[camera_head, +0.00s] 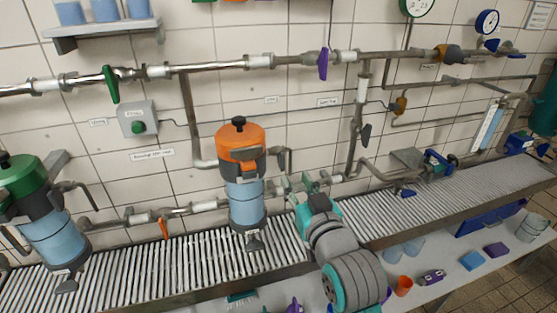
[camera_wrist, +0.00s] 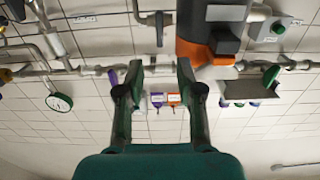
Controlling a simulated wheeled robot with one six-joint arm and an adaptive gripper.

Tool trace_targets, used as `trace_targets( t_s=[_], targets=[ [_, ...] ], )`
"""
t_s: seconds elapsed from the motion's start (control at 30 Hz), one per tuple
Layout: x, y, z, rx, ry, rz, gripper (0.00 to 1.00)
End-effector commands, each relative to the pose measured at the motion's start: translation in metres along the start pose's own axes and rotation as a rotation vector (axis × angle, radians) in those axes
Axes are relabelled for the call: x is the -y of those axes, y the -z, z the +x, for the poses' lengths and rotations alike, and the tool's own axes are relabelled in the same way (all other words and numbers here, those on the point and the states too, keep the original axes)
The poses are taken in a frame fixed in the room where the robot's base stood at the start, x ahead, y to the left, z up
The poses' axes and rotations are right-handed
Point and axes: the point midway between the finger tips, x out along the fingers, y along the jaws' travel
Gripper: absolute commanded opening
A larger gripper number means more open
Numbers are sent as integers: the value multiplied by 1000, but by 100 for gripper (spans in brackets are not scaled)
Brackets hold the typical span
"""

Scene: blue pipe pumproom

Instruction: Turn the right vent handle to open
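My gripper (camera_head: 296,183) reaches toward the wall, just right of the orange-lidded canister (camera_head: 241,150). In the wrist view, which appears upside down, its two fingers (camera_wrist: 159,68) stand wide apart with nothing held. A dark handle (camera_head: 365,133) sits on the vertical pipe right of the canister, clear of my gripper. A small wall label (camera_head: 328,102) is near it, too small to read surely. In the wrist view a small black part (camera_wrist: 159,28) shows between the fingers, beside the canister's orange lid (camera_wrist: 200,52). I cannot tell for sure which is the right vent handle.
A purple handle (camera_head: 323,63) and a green handle (camera_head: 111,84) hang on the upper pipe. An orange handle (camera_head: 163,227) is on the lower pipe. A green-lidded canister (camera_head: 50,225) stands left. A roller conveyor (camera_head: 185,245) runs below; cups and blocks lie on the front shelf.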

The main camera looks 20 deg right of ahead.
Motion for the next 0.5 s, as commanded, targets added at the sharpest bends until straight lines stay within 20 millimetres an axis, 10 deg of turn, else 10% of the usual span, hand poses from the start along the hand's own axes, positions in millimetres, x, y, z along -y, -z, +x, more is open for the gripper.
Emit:
trace_targets(
  t_s=[0.5],
  targets=[
    [0,0,75,0,0,0,36]
  ],
)
